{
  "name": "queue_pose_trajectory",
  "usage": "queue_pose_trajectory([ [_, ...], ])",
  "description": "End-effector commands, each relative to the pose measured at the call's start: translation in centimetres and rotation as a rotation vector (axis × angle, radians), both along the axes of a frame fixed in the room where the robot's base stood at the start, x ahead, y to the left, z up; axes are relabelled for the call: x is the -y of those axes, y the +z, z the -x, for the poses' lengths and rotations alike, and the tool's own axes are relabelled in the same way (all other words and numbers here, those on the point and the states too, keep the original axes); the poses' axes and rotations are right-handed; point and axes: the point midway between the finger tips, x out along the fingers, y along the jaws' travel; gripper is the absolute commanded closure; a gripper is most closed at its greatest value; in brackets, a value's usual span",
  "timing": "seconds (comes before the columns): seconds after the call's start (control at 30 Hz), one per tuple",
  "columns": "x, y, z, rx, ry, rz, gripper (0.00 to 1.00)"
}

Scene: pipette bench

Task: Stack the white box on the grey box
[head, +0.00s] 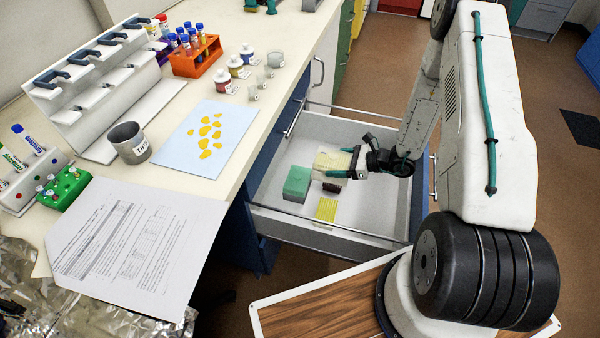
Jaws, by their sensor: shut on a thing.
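A pale, whitish box with a yellowish top (331,162) is between the fingers of my gripper (347,163), over the open drawer (375,209). It looks like the white box. My gripper is shut on it, coming from the right. Whether the box is raised or touches something below is hard to tell. No clearly grey box shows; one may be hidden under or behind the pale box. A teal green box (297,184) stands in the drawer to the left of the pale box.
A small dark item (332,187) and a yellow patterned piece (326,208) lie in the drawer. The drawer's right part is bare. The bench above holds a blue sheet with yellow pieces (206,139), an orange tube rack (196,57), a grey mug (130,143) and papers (137,245).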

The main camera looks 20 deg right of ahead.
Motion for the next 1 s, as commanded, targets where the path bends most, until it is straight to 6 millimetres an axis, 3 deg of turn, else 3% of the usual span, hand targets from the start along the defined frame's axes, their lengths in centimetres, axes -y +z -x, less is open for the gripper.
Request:
queue_pose_trajectory([
  [0.2,-4.2,-2.6,-3.0,-0.001,0.007,-0.001,0.93],
  [0.37,-6.4,-4.1,-4.7,-0.001,0.005,-0.001,0.93],
  [0.67,-8.1,-5.2,-6.1,0.000,0.002,0.000,0.93],
  [0.83,-9.6,-6.7,-7.2,0.000,0.003,0.000,0.93],
  [1.0,-9.8,-7.0,-7.4,0.001,0.001,0.000,0.93],
])
